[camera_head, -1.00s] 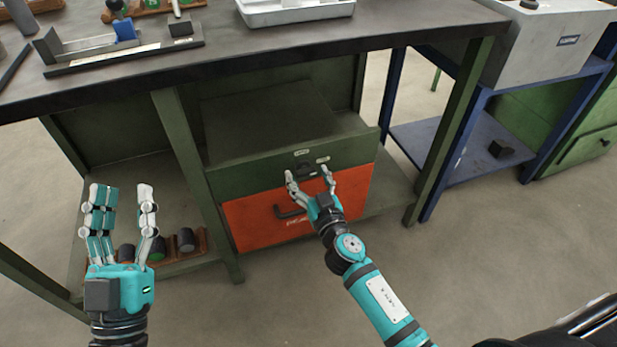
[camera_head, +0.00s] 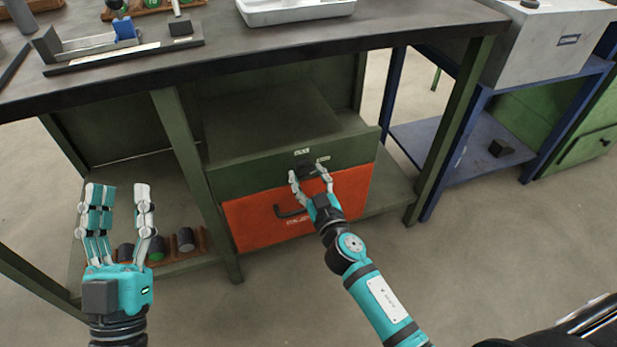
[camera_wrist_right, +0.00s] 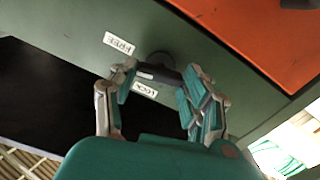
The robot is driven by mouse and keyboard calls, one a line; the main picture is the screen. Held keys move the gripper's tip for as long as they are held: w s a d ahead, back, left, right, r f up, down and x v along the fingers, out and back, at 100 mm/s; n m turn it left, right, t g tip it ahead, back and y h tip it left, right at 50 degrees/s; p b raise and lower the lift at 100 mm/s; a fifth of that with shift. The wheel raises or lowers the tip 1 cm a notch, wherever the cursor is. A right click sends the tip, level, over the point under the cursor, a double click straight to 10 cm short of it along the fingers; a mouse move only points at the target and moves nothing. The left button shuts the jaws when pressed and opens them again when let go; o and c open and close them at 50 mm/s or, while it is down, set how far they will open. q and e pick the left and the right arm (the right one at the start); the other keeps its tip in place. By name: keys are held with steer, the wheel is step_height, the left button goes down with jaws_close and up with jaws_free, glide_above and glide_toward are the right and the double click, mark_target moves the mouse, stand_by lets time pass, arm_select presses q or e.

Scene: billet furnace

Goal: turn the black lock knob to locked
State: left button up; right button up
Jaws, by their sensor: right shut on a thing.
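The black lock knob (camera_head: 308,170) is on the green drawer front above the orange drawer; it also shows in the right wrist view (camera_wrist_right: 160,71). White labels are beside it: one reading FREE (camera_wrist_right: 119,43) and one reading LOCK (camera_wrist_right: 145,90). My right gripper (camera_head: 310,176) is shut on the knob, with fingers on both sides, as the right wrist view (camera_wrist_right: 157,84) also shows. The fingers hide part of the knob, and I cannot tell its exact turn angle. My left gripper (camera_head: 123,197) is open and empty, fingers up, at the lower left.
The orange drawer (camera_head: 350,195) with its black handle (camera_head: 290,211) is just below the knob. The dark bench top (camera_head: 220,55) overhangs above, with a white tray (camera_head: 295,14) on it. A green bench leg (camera_head: 455,130) stands to the right. Dark cylinders (camera_head: 187,240) sit low behind my left gripper.

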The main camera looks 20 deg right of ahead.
steer(key=n, duration=0.3)
steer(key=shift+n, duration=0.4)
steer(key=n, duration=0.4)
steer(key=shift+n, duration=0.3)
steer(key=n, duration=0.4)
arm_select(q)
steer(key=shift+w+f+g, duration=0.35)
steer(key=shift+f+g, duration=0.05)
steer(key=shift+f, duration=0.05)
arm_select(e)
steer(key=shift+n, duration=1.5)
steer(key=shift+f, duration=0.1)
steer(key=o, duration=1.2)
steer(key=shift+c, duration=0.2)
steer(key=s, duration=1.2)
steer(key=shift+d, duration=0.2)
